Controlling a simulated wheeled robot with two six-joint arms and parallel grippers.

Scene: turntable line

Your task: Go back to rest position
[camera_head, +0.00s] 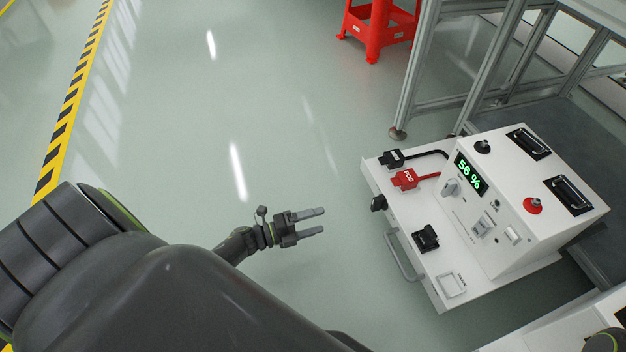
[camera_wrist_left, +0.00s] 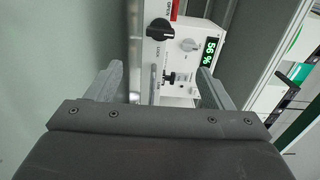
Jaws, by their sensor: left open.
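My left gripper (camera_head: 312,222) is open and empty, held over bare floor to the left of a white machine (camera_head: 519,254). In the left wrist view the gripper (camera_wrist_left: 163,82) has its two fingers spread apart, with the machine's front beyond them. Between the fingers show a black knob (camera_wrist_left: 159,29) and a display reading 56 % (camera_wrist_left: 209,52). My right gripper is not in view.
The machine's tray carries a black plug (camera_head: 391,159) and a red plug (camera_head: 405,179), with a handle (camera_head: 402,256) at its front edge. A metal frame (camera_head: 412,75) and a red stand (camera_head: 376,30) are behind. The floor at left is clear.

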